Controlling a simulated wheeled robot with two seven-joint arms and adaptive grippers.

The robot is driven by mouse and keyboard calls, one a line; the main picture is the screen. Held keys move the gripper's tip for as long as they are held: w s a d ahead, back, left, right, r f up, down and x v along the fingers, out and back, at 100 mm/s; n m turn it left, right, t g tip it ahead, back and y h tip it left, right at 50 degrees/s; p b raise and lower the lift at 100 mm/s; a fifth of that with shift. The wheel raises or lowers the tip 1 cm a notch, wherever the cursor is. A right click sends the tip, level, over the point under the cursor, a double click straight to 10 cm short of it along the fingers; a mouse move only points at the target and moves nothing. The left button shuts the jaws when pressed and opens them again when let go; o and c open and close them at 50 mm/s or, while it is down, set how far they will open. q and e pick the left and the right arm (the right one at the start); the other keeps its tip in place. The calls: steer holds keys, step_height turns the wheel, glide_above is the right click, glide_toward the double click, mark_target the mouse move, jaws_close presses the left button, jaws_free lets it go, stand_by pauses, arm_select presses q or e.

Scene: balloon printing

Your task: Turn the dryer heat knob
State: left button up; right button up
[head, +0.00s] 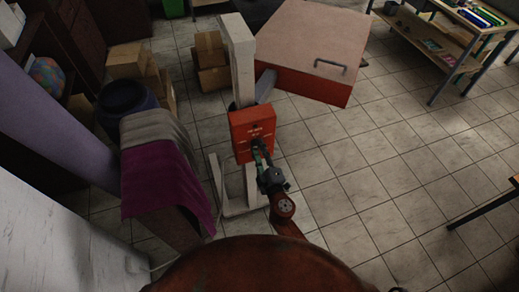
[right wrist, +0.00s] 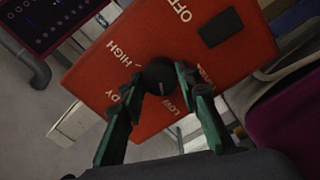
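The dryer's red control box (head: 253,130) is fixed to a pale upright post in the head view. In the right wrist view the red panel (right wrist: 100,68) is turned at a slant, with white lettering such as OFF, HIGH and LOW. The round black heat knob (right wrist: 158,74) sits between the fingertips of my right gripper (right wrist: 159,82), which close in on it from both sides. In the head view my right gripper (head: 262,158) is at the lower front of the box and hides the knob. My left gripper is not seen.
The large red dryer head (head: 310,50) with a handle stands behind the box. A purple cloth (head: 165,185) drapes over a stand to the left. Cardboard boxes (head: 209,48) lie behind. A shelf table (head: 455,45) is far right. The tiled floor at right is clear.

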steer(key=o, duration=0.4)
steer(key=v, duration=1.2)
stand_by(0.3)
